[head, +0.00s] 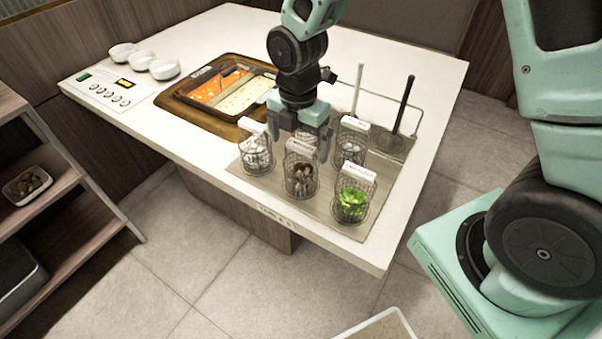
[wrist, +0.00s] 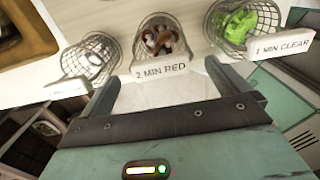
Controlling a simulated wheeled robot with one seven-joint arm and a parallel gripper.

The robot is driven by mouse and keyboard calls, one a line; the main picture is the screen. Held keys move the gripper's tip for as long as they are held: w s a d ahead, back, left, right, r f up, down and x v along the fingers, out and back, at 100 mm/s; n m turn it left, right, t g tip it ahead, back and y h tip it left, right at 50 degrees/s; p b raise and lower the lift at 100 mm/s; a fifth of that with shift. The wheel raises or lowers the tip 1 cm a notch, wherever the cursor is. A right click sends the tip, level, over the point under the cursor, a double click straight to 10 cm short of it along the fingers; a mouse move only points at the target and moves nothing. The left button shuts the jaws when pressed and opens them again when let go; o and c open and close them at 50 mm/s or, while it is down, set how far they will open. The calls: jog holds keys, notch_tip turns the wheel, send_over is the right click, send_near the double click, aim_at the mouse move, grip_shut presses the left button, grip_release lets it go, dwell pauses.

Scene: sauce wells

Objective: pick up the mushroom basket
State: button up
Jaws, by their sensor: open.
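The mushroom basket (head: 300,178) is a round wire basket with brown pieces inside and a white label handle. It stands upright in the middle of the front row on the metal plate. In the wrist view the basket (wrist: 162,42) is at the top centre, its handle reading "2 MIN RED". My gripper (head: 300,132) is above and slightly behind it, jaws pointing down. In the wrist view my gripper (wrist: 160,85) is open and empty. Its fingers lie on either side of the handle's line, and I cannot tell how far the handle is from them.
A basket of green leaves (head: 352,204) stands close on the right, and a basket with pale contents (head: 255,156) on the left. More baskets stand behind. A sauce well tray (head: 215,118) and white bowls (head: 164,69) are at the left. Two upright ladle handles (head: 403,105) rise behind.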

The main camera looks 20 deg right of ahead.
aim_at(301, 163)
jog(key=f, duration=0.5)
jog(key=shift+w+d+f, duration=0.1)
jog(key=shift+w+d, duration=0.05)
jog(key=shift+d, duration=0.2)
jog(key=c, duration=1.1)
